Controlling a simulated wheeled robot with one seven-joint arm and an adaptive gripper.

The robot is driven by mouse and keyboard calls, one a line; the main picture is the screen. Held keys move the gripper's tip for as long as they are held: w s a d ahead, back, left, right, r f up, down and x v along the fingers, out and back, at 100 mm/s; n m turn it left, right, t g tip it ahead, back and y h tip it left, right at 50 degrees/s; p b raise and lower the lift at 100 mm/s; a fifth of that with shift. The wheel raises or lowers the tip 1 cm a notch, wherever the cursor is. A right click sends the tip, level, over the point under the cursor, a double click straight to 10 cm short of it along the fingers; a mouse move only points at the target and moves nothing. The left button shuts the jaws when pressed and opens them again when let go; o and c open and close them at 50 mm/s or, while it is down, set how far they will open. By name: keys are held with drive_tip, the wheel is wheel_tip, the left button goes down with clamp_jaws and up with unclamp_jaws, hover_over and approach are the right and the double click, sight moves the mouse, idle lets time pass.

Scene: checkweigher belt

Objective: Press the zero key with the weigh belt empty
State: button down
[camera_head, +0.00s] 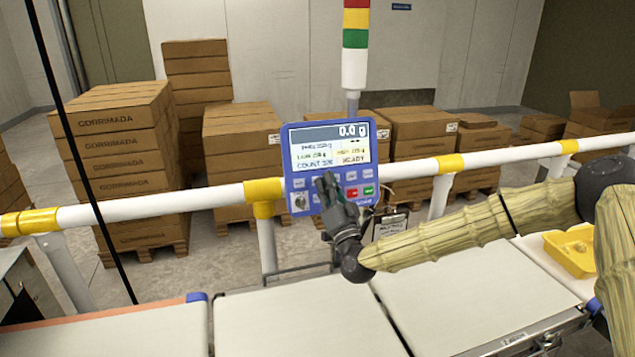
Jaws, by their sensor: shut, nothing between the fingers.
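A blue control panel (290,140) stands behind the belts on the rail. Its display (330,147) reads 0.0 g, with smaller lines below that include COUNT and READY. Rows of keys sit under the display, with a red key (351,192) and a green key (369,190) at the right. My gripper (326,180) is shut and empty, with its tips in front of the key area. It hides some of the keys, and I cannot tell whether it touches one. The zero key's label is not legible. The middle belt (295,322), below the panel, is bare.
A white rail with yellow joints (150,208) runs across behind the belts. A yellow tray (572,250) sits at the right. A signal tower (355,50) rises behind the panel. Stacked cartons (115,160) stand on pallets beyond the rail. The left belt (120,335) is bare.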

drive_tip(key=shift+s, duration=0.1)
drive_tip(key=shift+s+d+r, duration=0.25)
drive_tip(key=shift+s, duration=0.5)
drive_tip(key=shift+s+d+r, duration=0.25)
drive_tip(key=shift+s, duration=0.5)
drive_tip(key=shift+s+d+r, duration=0.25)
drive_tip(key=shift+s, duration=0.5)
